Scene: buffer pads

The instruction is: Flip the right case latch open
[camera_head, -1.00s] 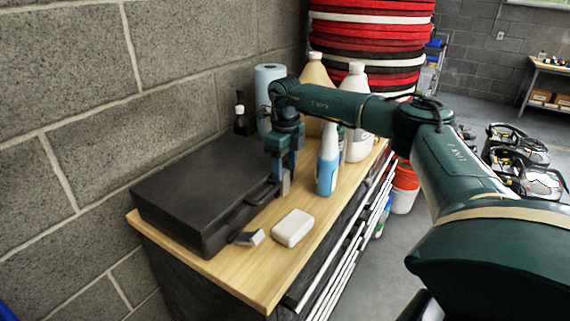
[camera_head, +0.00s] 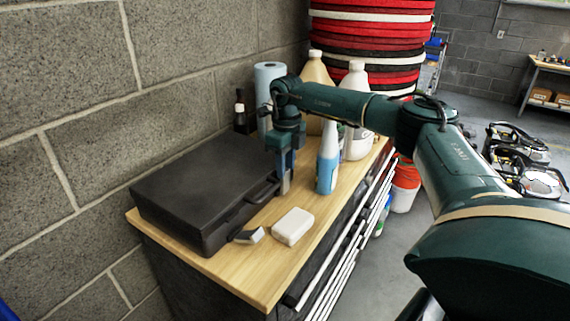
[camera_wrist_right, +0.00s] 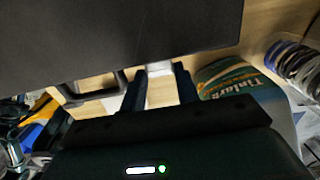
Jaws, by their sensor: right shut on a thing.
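The black case (camera_head: 205,185) lies closed on the wooden worktop, with its handle (camera_head: 263,189) on the side facing right. My right gripper (camera_head: 285,184) points down beside this side, past the handle's far end. In the right wrist view my gripper (camera_wrist_right: 160,84) has its two dark fingers on either side of a pale grey piece at the case's edge, which looks like the right latch (camera_wrist_right: 160,72). The gripper is shut on it; the fingers hide most of it in the head view. The left latch (camera_head: 249,236) sticks out near the case's front corner. My left gripper is out of view.
A white block (camera_head: 292,226) lies right of the left latch. A blue-and-white spray bottle (camera_head: 327,170) stands close to the right of my gripper, with a white jug (camera_head: 357,140) behind. A paper roll (camera_head: 268,85) and dark bottle (camera_head: 240,108) stand behind the case.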

